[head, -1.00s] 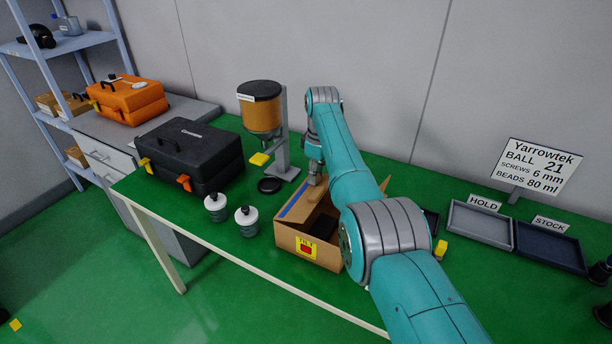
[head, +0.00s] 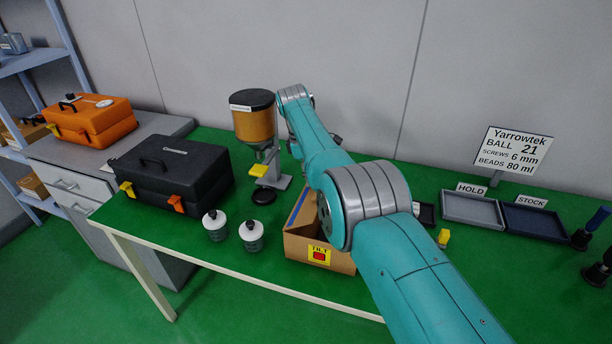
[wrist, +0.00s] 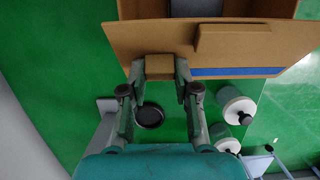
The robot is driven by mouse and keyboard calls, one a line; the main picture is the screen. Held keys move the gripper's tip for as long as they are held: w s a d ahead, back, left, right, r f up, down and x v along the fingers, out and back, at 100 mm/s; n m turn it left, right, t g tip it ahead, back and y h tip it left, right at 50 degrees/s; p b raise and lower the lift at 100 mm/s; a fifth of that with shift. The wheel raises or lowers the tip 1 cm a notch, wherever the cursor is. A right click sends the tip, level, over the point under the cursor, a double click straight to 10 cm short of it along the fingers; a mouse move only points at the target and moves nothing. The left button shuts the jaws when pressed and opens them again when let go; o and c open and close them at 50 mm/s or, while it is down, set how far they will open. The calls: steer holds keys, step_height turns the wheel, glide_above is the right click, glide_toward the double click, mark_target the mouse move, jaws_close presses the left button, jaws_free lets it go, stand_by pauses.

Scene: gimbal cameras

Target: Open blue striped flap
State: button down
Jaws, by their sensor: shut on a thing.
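The open cardboard box (head: 305,249) stands on the green table, with a yellow TILT label on its front. Its flap with the blue stripe (head: 299,207) is on the box's left side. In the wrist view the blue striped flap (wrist: 235,60) spans the top, with the stripe along its lower edge. My gripper (wrist: 161,75) is shut on a small brown block (wrist: 160,67) at that edge, left of the visible stripe; it looks like part of the flap. In the head view my arm hides the gripper and much of the box.
A black case (head: 175,172) is at left; trays (head: 473,209) are at right.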

stand_by(0.5)
steer(key=c, duration=0.8)
jaws_free()
steer(key=shift+c, duration=0.2)
steer(key=shift+r, duration=0.1)
steer(key=d+v, duration=0.2)
steer(key=v, duration=0.7)
steer(key=shift+s+r, duration=0.35)
steer(key=shift+r, duration=0.1)
steer(key=shift+s+a, duration=0.1)
